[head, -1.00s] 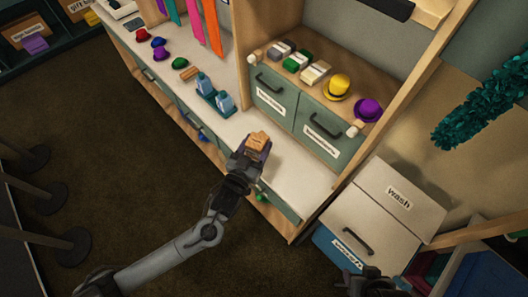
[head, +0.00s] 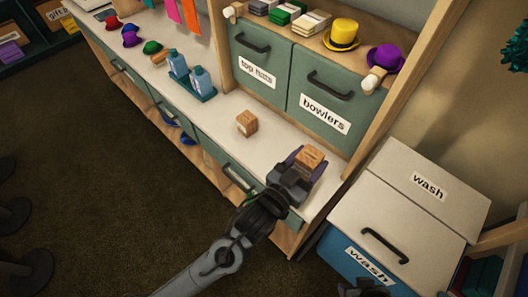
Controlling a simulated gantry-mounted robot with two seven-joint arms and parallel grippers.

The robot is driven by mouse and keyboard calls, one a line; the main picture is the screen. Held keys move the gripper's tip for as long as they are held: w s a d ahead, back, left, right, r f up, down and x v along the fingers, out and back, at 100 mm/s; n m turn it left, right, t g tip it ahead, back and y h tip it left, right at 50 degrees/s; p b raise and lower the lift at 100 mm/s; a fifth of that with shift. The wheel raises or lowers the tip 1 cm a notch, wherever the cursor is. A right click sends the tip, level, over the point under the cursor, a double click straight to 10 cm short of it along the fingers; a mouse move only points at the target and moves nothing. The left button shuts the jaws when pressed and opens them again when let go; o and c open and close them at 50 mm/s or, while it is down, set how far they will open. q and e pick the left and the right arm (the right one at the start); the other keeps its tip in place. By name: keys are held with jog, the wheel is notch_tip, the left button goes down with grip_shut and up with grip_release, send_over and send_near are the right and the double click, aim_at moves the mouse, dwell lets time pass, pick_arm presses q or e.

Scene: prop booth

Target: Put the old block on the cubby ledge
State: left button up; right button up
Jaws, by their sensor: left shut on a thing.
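My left gripper (head: 296,167) is shut on a brown wooden block (head: 311,159), held over the right end of the pale counter (head: 268,151). The fingers hide its lower part, and I cannot tell if it touches the counter. A second wooden block (head: 247,123), with a small pale mark, sits on the counter to the left. No readable wording shows which block is the old one. The cubby ledge (head: 308,40) above two green drawers is the likely ledge; no label names it. A dark part of my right gripper (head: 365,287) shows at the bottom edge, its fingers unclear.
The "top hats" drawer (head: 258,62) and "bowlers" drawer (head: 325,100) are closed. A yellow hat (head: 342,35), a purple hat (head: 385,58) and several stacks stand above. Blue bottles (head: 200,79) stand left on the counter. A "wash" bin (head: 395,235) stands right.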

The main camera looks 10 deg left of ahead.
aim_at(306, 178)
pick_arm(q)
jog(key=d+f+b, duration=0.2)
jog(key=shift+s+m+h+b, duration=0.3)
jog(key=shift+s+h, duration=0.1)
jog(key=shift+w+a+f+b, duration=0.15)
jog(key=shift+f+b, duration=0.1)
jog(key=shift+b, duration=0.15)
jog(key=w+a+f+b, duration=0.1)
jog(key=w+a+f, duration=0.1)
jog(key=w+a+f+b, duration=0.1)
jog(key=w+a+f, duration=0.1)
jog(key=w, duration=0.1)
jog(key=w+a+f+b, duration=0.1)
jog(key=w+a+f, duration=0.1)
jog(key=w, duration=0.1)
jog(key=shift+w+a+f+b, duration=0.2)
jog(key=shift+w+a+b, duration=0.1)
jog(key=shift+a, duration=0.1)
jog(key=shift+s+f+b, duration=0.1)
jog(key=shift+f+b, duration=0.9)
jog(key=shift+f, duration=1.05)
jog(key=shift+r, duration=0.1)
pick_arm(e)
notch_tip(306, 178, down, 10)
jog(key=shift+f, duration=0.15)
jog(key=shift+w, duration=0.1)
pick_arm(q)
jog(key=o, duration=1.1)
jog(key=shift+f, duration=0.2)
